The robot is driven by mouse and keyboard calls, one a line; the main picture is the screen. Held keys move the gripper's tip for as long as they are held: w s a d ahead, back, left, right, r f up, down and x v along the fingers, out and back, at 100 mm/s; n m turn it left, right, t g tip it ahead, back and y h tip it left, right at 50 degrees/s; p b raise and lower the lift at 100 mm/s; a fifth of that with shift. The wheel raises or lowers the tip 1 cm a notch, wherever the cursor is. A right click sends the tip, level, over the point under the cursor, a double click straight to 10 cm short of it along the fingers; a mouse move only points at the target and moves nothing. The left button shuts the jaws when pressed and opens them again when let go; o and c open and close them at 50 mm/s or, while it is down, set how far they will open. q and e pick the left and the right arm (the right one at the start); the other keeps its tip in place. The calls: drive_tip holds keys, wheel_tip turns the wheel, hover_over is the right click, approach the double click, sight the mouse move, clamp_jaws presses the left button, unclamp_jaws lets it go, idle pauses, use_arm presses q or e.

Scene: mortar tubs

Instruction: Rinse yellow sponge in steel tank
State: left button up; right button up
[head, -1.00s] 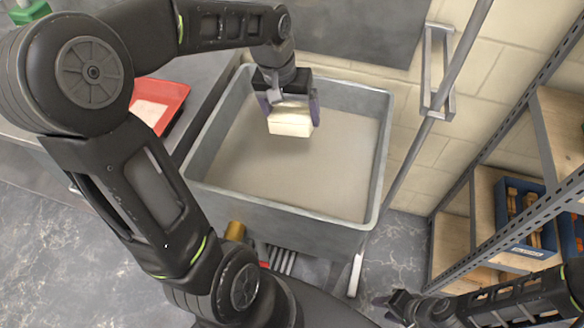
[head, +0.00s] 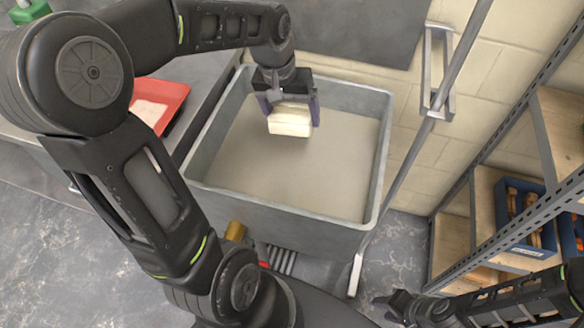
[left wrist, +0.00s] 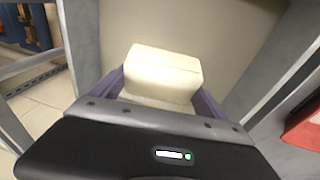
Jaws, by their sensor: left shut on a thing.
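The sponge (head: 290,121) is a pale yellow block between the purple-padded fingers of my left gripper (head: 288,108). My left gripper is shut on it, over the back part of the steel tank (head: 270,214). The sponge also shows in the left wrist view (left wrist: 163,74), between the fingers. The tank is a grey square basin with a murky beige surface inside. I cannot tell whether the sponge touches that surface. My right gripper (head: 385,306) is at the lower right, low and away from the tank, and its jaw opening is unclear.
A red tray (head: 172,98) with pale material lies on the grey counter left of the tank. A metal post (head: 412,150) with a handle stands right of the tank. A shelf rack (head: 480,215) with a blue bin (head: 518,200) is further right.

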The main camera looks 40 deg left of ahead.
sight(295, 111)
use_arm(q)
drive_tip(key=shift+r, duration=0.1)
wheel_tip(295, 111, up, 4)
drive_tip(key=p, duration=0.3)
idle(0.9)
drive_tip(key=shift+w+a, duration=0.1)
drive_tip(key=shift+w, duration=0.05)
drive_tip(key=w+d+f+m, duration=0.2)
drive_tip(key=w+d, duration=0.2)
drive_tip(key=d, duration=0.2)
drive_tip(key=w+d+f+m, duration=0.2)
drive_tip(key=w+d+f, duration=0.1)
drive_tip(key=w+d, duration=0.2)
drive_tip(key=shift+w+d+f+g+h, duration=0.2)
drive_tip(key=shift+d+f+g+h, duration=0.15)
drive_tip(key=shift+d, duration=0.65)
